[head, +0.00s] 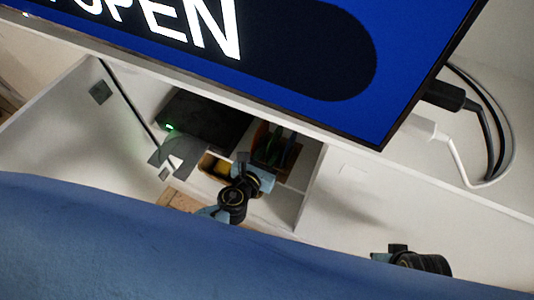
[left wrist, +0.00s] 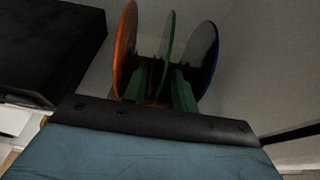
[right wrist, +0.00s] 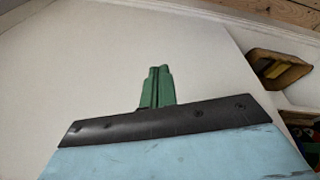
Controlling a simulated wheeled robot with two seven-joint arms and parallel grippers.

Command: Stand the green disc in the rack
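The green disc (left wrist: 167,45) stands upright between an orange disc (left wrist: 125,48) and a dark blue-edged disc (left wrist: 203,58) in the left wrist view. In the head view the discs and the brown rack (head: 262,140) show small and dark inside a compartment. The rack's slots are mostly hidden. My left gripper (left wrist: 159,90) reaches into the compartment, its green fingers apart, with the green disc's lower edge between or just beyond them. I cannot tell whether they touch it. My right gripper (right wrist: 157,72) is shut and empty over a white surface.
A black box (head: 207,118) with a green light stands left of the rack. A wooden box (right wrist: 278,70) with something yellow inside is nearby. A large screen (head: 300,60) overhangs the compartments. Cables (head: 490,130) hang at the right. Compartment walls are close around the left gripper.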

